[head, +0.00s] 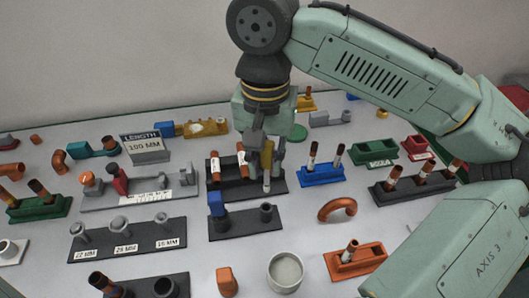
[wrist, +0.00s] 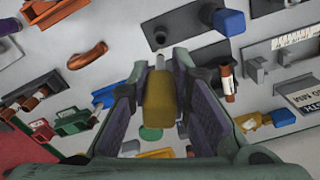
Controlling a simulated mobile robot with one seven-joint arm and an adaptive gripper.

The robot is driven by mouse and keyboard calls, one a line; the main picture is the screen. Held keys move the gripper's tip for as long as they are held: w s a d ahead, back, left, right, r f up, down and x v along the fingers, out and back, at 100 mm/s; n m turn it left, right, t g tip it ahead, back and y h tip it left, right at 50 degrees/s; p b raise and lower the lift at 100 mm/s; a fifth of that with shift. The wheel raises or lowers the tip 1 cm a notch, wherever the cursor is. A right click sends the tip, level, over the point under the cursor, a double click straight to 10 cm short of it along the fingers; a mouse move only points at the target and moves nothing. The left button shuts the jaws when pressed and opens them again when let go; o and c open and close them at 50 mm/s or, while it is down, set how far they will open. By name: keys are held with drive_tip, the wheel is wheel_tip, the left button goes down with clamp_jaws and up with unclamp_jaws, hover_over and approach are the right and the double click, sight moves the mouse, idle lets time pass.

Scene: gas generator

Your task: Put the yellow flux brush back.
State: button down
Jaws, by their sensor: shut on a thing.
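The yellow flux brush (head: 267,156) is upright in my gripper (head: 266,148), which is shut on its yellow block-like part. A thin pale end points down. In the wrist view the yellow block (wrist: 159,100) sits between the two fingers, with the pale end (wrist: 160,63) beyond it. In the head view the brush overlaps the right part of a black rack (head: 280,186) holding copper-coloured tubes. I cannot tell whether its lower end touches this rack. In front, a dark rack (head: 243,222) carries a blue block (head: 216,204) and round dark sockets; it also shows in the wrist view (wrist: 190,50).
A blue rack (head: 322,175) with two tubes stands right of the brush. A grey tool rack (head: 140,197) lies left. A copper bend (head: 337,209) and a grey cup (head: 285,271) lie in front. Bare table shows around the cup.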

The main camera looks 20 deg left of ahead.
drive_tip(key=shift+s+p, duration=0.2)
drive_tip(key=shift+p, duration=0.2)
wheel_tip(320, 180, down, 5)
drive_tip(key=b, duration=0.2)
drive_tip(key=shift+r+b, duration=0.15)
drive_tip(key=shift+b, duration=0.2)
drive_tip(key=shift+p, duration=0.6)
idle(0.6)
idle(0.5)
drive_tip(key=shift+f+b, duration=1.7)
drive_tip(key=shift+f, duration=1)
drive_tip(key=c, duration=1.4)
unclamp_jaws()
drive_tip(key=shift+r, duration=0.1)
